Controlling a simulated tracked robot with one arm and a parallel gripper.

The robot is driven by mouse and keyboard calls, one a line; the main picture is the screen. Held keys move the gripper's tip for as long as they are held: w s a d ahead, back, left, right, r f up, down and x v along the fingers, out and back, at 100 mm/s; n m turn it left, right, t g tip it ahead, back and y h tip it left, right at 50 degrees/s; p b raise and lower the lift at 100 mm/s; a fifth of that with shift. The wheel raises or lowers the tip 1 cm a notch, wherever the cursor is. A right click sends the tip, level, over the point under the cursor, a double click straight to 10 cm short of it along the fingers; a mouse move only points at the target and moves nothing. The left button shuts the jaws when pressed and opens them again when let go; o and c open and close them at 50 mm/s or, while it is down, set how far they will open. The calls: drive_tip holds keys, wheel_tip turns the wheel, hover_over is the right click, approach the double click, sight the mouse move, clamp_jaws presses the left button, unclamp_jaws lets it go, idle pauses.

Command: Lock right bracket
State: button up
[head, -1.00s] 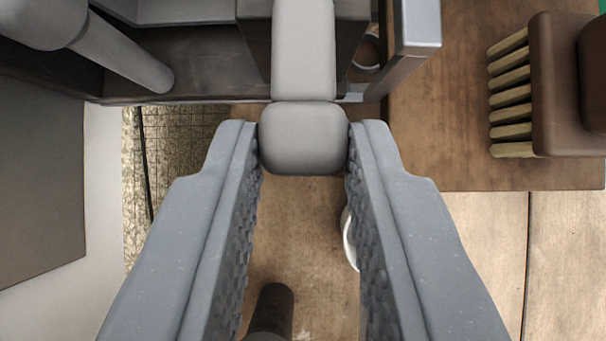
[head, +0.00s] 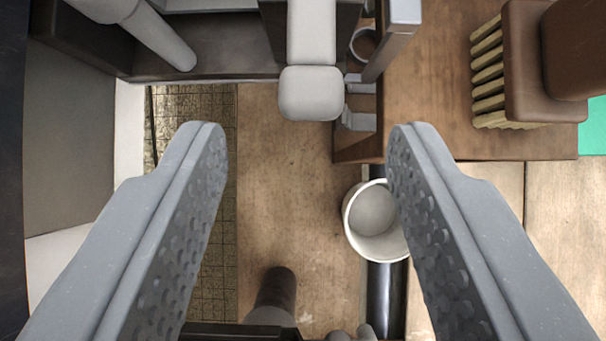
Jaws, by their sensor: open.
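A light grey bar with a rounded block end (head: 310,92) comes down from the top of the head view, beside a grey metal frame. It looks like the bracket's lock lever, but I cannot tell if it is locked. My gripper (head: 305,135) is open and empty. Its two textured fingers stand wide apart, with the bar's end beyond and between their tips, touching neither. A grey metal upright (head: 392,40) stands right of the bar, with small grey clips (head: 360,105) below it. The rest of the bracket is out of the picture.
A white cup (head: 375,215) stands partly behind the right finger. A brown brush with pale bristles (head: 530,60) lies on the wooden board (head: 440,100) at the upper right. A dark cylinder (head: 273,295) is at the bottom.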

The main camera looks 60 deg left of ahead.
drive_tip(key=v, duration=1)
drive_tip(key=shift+a+r+p, duration=0.2)
drive_tip(key=shift+r+p, duration=0.05)
drive_tip(key=shift+p, duration=0.15)
